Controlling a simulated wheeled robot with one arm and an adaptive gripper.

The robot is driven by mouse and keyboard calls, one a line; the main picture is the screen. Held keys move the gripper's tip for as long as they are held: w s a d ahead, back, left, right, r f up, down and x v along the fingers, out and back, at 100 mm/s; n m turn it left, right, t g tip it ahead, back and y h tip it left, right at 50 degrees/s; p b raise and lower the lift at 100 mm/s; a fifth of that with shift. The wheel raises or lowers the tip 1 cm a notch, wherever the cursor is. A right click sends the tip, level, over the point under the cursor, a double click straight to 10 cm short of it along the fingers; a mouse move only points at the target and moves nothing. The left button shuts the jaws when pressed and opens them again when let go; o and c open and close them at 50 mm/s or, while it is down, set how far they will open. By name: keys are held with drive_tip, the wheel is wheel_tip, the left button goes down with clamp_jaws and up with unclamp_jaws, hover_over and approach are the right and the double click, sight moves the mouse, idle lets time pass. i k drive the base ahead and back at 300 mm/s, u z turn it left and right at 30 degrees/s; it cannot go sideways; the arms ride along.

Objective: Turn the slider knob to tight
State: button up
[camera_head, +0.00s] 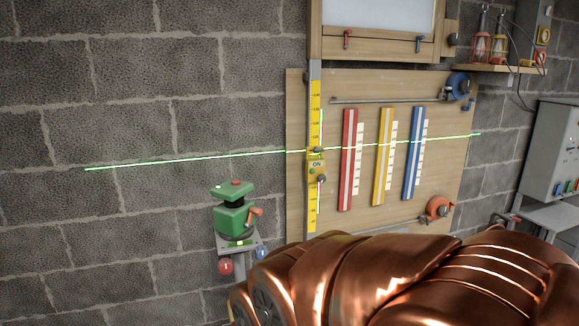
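The slider is a yellow block (315,170) marked "ON", on a vertical yellow scale rail (314,120) at the left of the wooden board. A small dark knob (321,179) sits at the block's lower right; its setting is too small to read. A dark part (318,150) shows at the block's top, where a bright green line crosses the rail. My copper-coloured arm fills the bottom right of the view, below the slider. My gripper is not visible, so its place relative to the knob cannot be told.
The wooden board (440,170) bears red (347,160), yellow (383,143) and blue (413,150) vertical strips, and blue (459,86) and orange (439,208) reels. A green device (233,217) stands left of the rail's foot. A grey control box (556,150) stands at right.

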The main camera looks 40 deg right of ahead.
sight(321, 179)
drive_tip(key=z, duration=1.25)
drive_tip(key=k, duration=0.5)
drive_tip(key=z, duration=0.8)
drive_tip(key=i, duration=0.75)
drive_tip(key=u, duration=2.15)
drive_tip(key=i, duration=0.25)
drive_tip(key=z, duration=0.1)
